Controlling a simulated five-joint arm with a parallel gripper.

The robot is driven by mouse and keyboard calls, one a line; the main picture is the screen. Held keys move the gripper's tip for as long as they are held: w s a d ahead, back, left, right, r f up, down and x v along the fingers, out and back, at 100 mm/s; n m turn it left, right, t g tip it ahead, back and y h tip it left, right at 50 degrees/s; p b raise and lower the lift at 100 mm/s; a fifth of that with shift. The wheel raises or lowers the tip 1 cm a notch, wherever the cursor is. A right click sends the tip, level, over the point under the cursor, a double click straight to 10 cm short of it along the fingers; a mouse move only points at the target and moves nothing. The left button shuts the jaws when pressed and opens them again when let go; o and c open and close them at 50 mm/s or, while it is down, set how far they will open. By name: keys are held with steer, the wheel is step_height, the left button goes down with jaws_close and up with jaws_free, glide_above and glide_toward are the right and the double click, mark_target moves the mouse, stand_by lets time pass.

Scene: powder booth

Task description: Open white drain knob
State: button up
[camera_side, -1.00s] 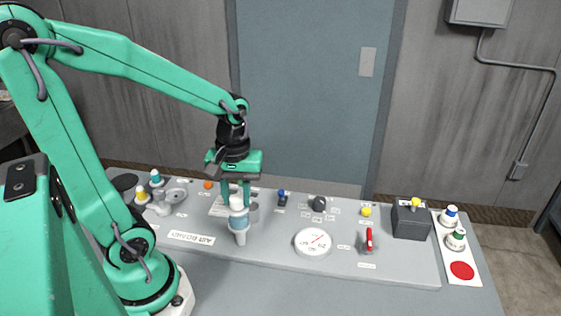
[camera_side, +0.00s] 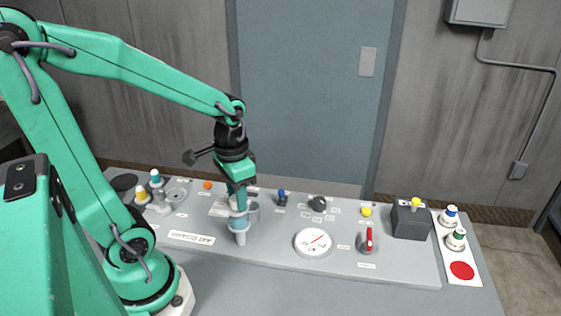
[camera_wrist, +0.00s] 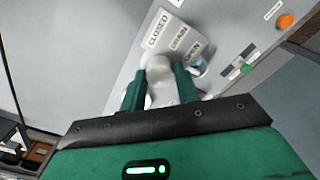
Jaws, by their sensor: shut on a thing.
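The white drain knob shows in the wrist view (camera_wrist: 160,75) between the two green fingers, beside a plate with the words CLOSED, DRAIN and OPEN (camera_wrist: 176,40). My gripper (camera_side: 238,205) points straight down and is shut on the knob. In the wrist view the fingertips (camera_wrist: 160,88) sit on either side of it.
A round white gauge (camera_side: 313,242) and a red-handled switch (camera_side: 369,240) are to the right on the panel. A dark grey box with a yellow knob (camera_side: 411,222) stands farther right. Small bottles (camera_side: 157,178) are at the left.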

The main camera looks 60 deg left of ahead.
mark_target(240, 214)
steer(key=shift+s+d+m, duration=0.1)
steer(key=shift+m, duration=1)
steer(key=o, duration=1)
steer(key=shift+c, duration=0.2)
steer(key=shift+r, duration=0.1)
steer(key=shift+r, duration=3.8)
steer(key=shift+s, duration=0.1)
steer(key=shift+s+d+r+n+t, duration=0.2)
steer(key=shift+d+r+n+t, duration=0.2)
steer(key=shift+d+t, duration=0.4)
steer(key=shift+s+d+r+n+t, duration=0.15)
steer(key=shift+d+r+n+t, duration=0.4)
steer(key=shift+t, duration=0.45)
steer(key=shift+s+d+r+n+t, duration=0.2)
steer(key=shift+d+r+n+t, duration=0.1)
steer(key=shift+d+t, duration=0.55)
